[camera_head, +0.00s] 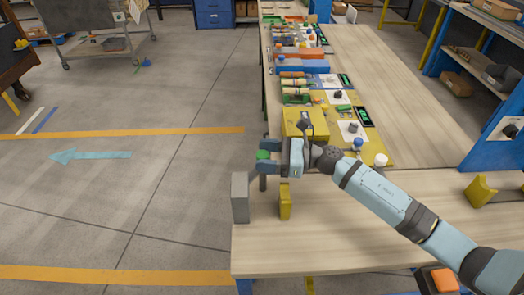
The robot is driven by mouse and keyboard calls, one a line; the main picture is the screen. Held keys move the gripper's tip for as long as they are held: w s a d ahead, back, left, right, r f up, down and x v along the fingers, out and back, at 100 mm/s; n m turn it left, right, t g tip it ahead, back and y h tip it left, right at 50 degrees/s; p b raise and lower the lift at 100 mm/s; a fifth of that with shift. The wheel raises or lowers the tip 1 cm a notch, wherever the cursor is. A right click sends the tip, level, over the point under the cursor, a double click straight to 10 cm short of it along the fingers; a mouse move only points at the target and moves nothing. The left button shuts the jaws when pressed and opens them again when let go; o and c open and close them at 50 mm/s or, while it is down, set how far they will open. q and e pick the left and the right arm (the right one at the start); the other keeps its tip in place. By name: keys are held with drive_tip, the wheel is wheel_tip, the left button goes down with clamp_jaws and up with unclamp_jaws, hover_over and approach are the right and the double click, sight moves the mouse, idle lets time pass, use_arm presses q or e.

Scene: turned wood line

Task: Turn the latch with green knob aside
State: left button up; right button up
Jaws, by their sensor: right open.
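The green knob (263,155) shows near the left edge of the wooden table, at my right gripper's fingers. My right gripper (265,157) reaches in from the right and points left. Its fingers look apart, with the knob between or just beyond them; I cannot tell whether they touch it. The rest of the latch is mostly hidden behind the gripper and is too small to make out. My left gripper is not in view.
A grey block (240,197) and a yellow block (285,201) stand just in front of the gripper. A yellow box (304,123) stands close behind it. Coloured boards with parts line the table further back. The front tabletop (350,240) is clear.

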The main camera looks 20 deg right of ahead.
drive_tip(key=shift+w+a, duration=0.25)
drive_tip(key=shift+a, duration=0.25)
clamp_jaws()
drive_tip(key=shift+d, duration=0.1)
